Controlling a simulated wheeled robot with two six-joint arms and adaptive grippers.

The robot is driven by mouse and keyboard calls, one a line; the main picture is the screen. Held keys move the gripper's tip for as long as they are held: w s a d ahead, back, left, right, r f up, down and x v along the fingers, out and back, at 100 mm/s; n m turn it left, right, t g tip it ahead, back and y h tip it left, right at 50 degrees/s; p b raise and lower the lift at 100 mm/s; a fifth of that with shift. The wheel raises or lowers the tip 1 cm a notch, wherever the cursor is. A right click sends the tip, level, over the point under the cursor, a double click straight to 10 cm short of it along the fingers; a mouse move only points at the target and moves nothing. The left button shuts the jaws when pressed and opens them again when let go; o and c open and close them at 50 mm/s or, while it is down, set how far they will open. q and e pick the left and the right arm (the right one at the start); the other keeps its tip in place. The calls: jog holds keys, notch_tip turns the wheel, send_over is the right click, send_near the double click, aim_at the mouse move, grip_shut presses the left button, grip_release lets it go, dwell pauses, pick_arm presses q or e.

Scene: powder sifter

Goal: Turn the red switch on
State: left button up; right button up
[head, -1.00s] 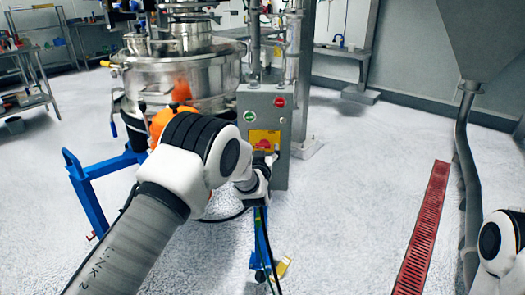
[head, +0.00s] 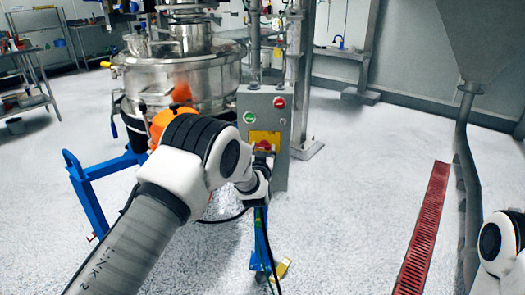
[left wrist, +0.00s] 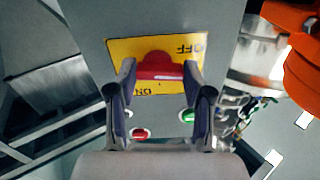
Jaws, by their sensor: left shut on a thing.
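The red switch (left wrist: 158,65) sits on a yellow plate (left wrist: 120,48) marked OFF and ON, which appears upside down in the left wrist view. My left gripper (left wrist: 160,80) is shut on the switch, one finger at each end of its red handle. The handle lies across the picture, with a pale line along it. In the head view the switch (head: 263,145) shows on the front of the grey control box (head: 280,128), partly behind my left wrist. The left fingertips are hard to make out there. My right gripper is outside the view; only part of the right arm shows.
A green button (head: 249,117) and a red button (head: 279,102) are above the plate. The steel sifter (head: 200,80) with a blue frame (head: 88,195) stands left of the box.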

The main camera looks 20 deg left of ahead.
pick_arm(q)
jog(key=m, duration=0.8)
jog(key=shift+r+m+p, duration=0.15)
jog(key=shift+m+p, duration=0.2)
jog(key=shift+m, duration=0.05)
jog(key=m, duration=0.4)
jog(key=shift+d+m+p, duration=0.1)
jog(key=shift+m+p, duration=0.2)
jog(key=shift+m, duration=1.6)
jog(key=o, duration=1.2)
jog(key=shift+c, duration=0.2)
